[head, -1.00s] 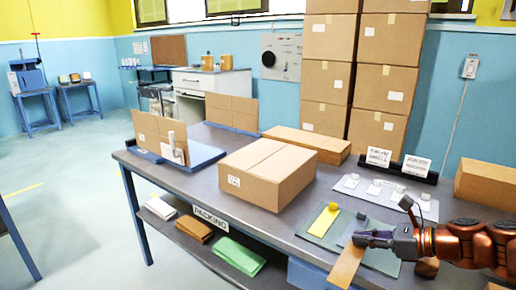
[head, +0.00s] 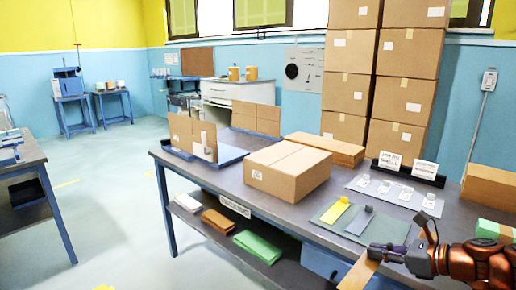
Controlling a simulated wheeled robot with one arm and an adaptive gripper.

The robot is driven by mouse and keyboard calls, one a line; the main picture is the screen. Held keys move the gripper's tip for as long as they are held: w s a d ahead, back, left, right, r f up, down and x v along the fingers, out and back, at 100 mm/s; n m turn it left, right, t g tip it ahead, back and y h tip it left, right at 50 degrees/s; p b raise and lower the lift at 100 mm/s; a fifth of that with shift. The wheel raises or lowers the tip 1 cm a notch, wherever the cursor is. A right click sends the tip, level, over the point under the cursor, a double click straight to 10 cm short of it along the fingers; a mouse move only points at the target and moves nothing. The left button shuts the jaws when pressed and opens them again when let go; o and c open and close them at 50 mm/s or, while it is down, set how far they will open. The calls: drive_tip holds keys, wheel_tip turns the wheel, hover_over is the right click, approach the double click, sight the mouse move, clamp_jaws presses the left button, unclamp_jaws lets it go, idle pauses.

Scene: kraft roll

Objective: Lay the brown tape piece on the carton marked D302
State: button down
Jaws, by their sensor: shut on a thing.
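My gripper (head: 379,252) is at the bottom right, in front of the table's near edge in the picture. It is shut on the brown tape piece (head: 358,273), which hangs down and left and is cut off by the picture's bottom edge. A closed brown carton (head: 287,170) with a white label on its near left side stands mid-table, apart from my gripper and to its upper left. The label's print is too small to read. The carton's top is bare.
A green mat (head: 333,228) with a yellow piece (head: 335,210) and a grey-blue piece (head: 359,221) lies between gripper and carton. A blue tray (head: 226,152) is left of the carton, a flat carton (head: 325,149) behind it. Stacked cartons (head: 345,92) stand at the back.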

drive_tip(key=w+a+m+t+h, duration=0.3)
drive_tip(key=w+a+m+h, duration=0.3)
drive_tip(key=w+a, duration=0.65)
wheel_tip(320, 180, up, 20)
drive_tip(key=w+d+m+h+p, duration=0.2)
drive_tip(key=m+h+p, duration=0.4)
drive_tip(key=p, duration=1.3)
drive_tip(key=shift+r+m+h+p, duration=0.2)
drive_tip(key=shift+m+h+p, duration=0.15)
drive_tip(key=shift+h, duration=0.55)
